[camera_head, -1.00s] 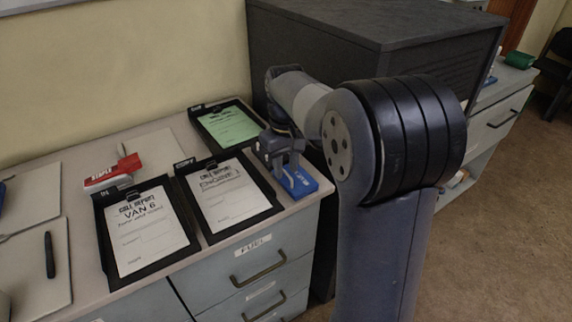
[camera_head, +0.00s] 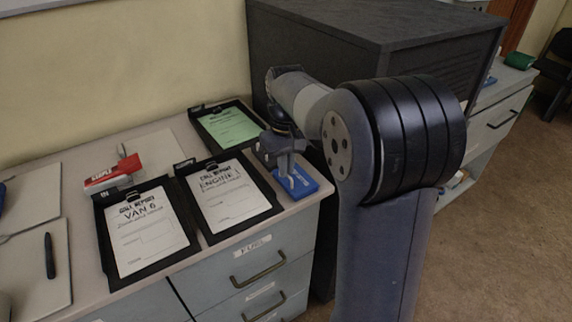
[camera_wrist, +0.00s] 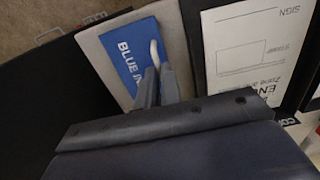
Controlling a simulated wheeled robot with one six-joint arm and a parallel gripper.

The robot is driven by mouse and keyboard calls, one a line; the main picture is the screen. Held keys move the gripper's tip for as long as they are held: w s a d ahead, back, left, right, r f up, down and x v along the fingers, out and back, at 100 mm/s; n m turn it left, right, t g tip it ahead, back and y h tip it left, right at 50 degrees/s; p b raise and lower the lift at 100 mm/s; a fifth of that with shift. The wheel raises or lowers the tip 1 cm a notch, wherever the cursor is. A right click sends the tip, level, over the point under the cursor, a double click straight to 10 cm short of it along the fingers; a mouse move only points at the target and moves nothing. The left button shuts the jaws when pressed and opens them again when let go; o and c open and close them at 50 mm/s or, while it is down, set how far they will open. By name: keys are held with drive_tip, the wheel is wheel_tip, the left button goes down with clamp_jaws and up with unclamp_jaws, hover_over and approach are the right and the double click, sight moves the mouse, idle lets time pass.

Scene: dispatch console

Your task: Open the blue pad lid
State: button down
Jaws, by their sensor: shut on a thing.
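The blue pad (camera_head: 303,181) lies flat at the right edge of the counter, and its lid looks closed. In the wrist view the blue lid (camera_wrist: 127,52) shows white lettering that starts "BLUE IN". A pale, curved handle (camera_wrist: 154,52) stands at the lid's right side. My gripper (camera_wrist: 156,74) is shut on this handle, with its fingers at the near side of the lid. The fingers hide part of the lid and the handle's lower end.
The ENGINE clipboard (camera_head: 229,195) lies just left of the pad, with the VAN 6 clipboard (camera_head: 148,229) further left. A clipboard with a green sheet (camera_head: 229,127) lies behind. A large dark cabinet (camera_head: 370,50) stands behind my arm.

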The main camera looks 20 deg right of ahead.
sight(295, 178)
drive_tip(key=shift+d+r+y+p, duration=0.3)
drive_tip(key=shift+r+y+p, duration=0.25)
drive_tip(key=shift+p, duration=0.4)
drive_tip(key=shift+w+d+r+g+y+p, duration=0.2)
drive_tip(key=shift+d+r+g+y+p, duration=0.25)
drive_tip(key=shift+p, duration=0.75)
drive_tip(key=shift+w+d+r+y+p, duration=0.15)
drive_tip(key=shift+d+y+p, duration=0.2)
drive_tip(key=shift+y+p, duration=0.45)
drive_tip(key=shift+w+d+g+y+p, duration=0.1)
drive_tip(key=shift+d+g+y+p, duration=0.15)
drive_tip(key=shift+y+p, duration=0.2)
drive_tip(key=c, duration=1.6)
unclamp_jaws()
wheel_tip(295, 178, up, 10)
drive_tip(key=shift+f, duration=0.1)
